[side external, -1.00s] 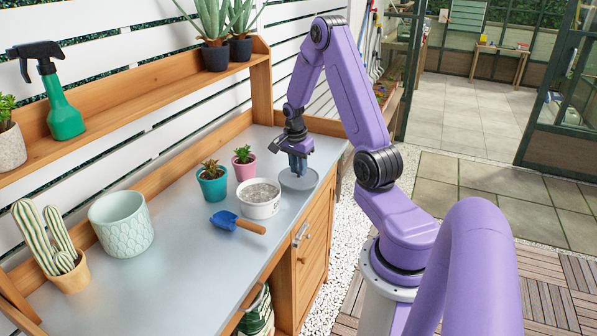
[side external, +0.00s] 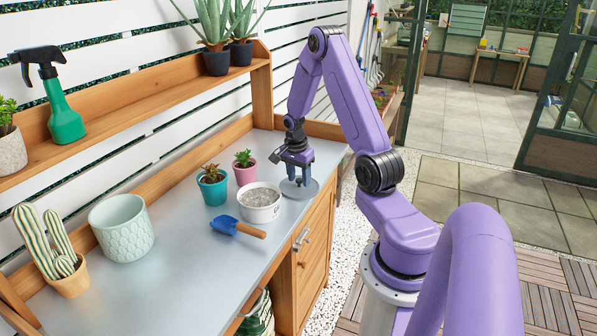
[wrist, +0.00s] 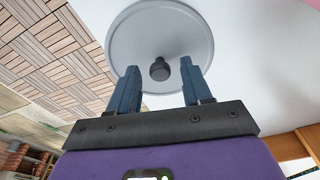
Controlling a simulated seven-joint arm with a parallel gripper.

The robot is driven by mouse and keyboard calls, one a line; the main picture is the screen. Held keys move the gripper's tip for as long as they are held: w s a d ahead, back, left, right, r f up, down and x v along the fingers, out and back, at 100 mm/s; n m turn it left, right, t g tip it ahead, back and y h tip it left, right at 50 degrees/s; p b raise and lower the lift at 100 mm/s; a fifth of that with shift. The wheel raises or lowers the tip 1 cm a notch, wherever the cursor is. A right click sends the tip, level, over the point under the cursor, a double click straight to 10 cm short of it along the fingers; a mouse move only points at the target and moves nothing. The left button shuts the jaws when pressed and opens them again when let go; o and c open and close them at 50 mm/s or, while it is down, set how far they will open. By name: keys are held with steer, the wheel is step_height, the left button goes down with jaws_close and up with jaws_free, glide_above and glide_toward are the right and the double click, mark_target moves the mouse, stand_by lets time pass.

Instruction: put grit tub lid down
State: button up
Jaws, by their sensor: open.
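The grit tub lid (side external: 311,190) is a grey disc lying flat on the metal bench top, near the right edge. In the wrist view the lid (wrist: 160,30) shows a dark knob (wrist: 160,69) at its middle. My gripper (side external: 299,182) is just above the lid, pointing down. In the wrist view its two blue fingers (wrist: 157,80) stand apart on either side of the knob, with gaps between. The white grit tub (side external: 260,205) is open, full of grey grit, and stands just left of the lid.
A blue scoop (side external: 226,224) with a wooden handle lies in front of the tub. A teal pot (side external: 214,191) and a pink pot (side external: 245,174) with succulents stand behind it. A large pale green pot (side external: 122,232) is at the left.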

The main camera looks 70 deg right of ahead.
mark_target(297, 188)
step_height(297, 188, up, 11)
steer(key=a, duration=0.1)
steer(key=a+r+n, duration=0.2)
steer(key=a+n, duration=0.5)
steer(key=a, duration=0.5)
steer(key=a+r+n, duration=0.2)
steer(key=a+n, duration=0.6)
steer(key=a, duration=0.4)
steer(key=s+a+n+y, duration=0.1)
steer(key=s+a+n, duration=0.5)
steer(key=s+n, duration=0.2)
steer(key=s+a+r+n, duration=0.1)
steer(key=s+a+n, duration=0.5)
steer(key=s+n, duration=0.3)
steer(key=s, duration=0.2)
steer(key=shift+s+n+y, duration=0.3)
steer(key=shift+s+y, duration=0.05)
steer(key=shift+y, duration=0.05)
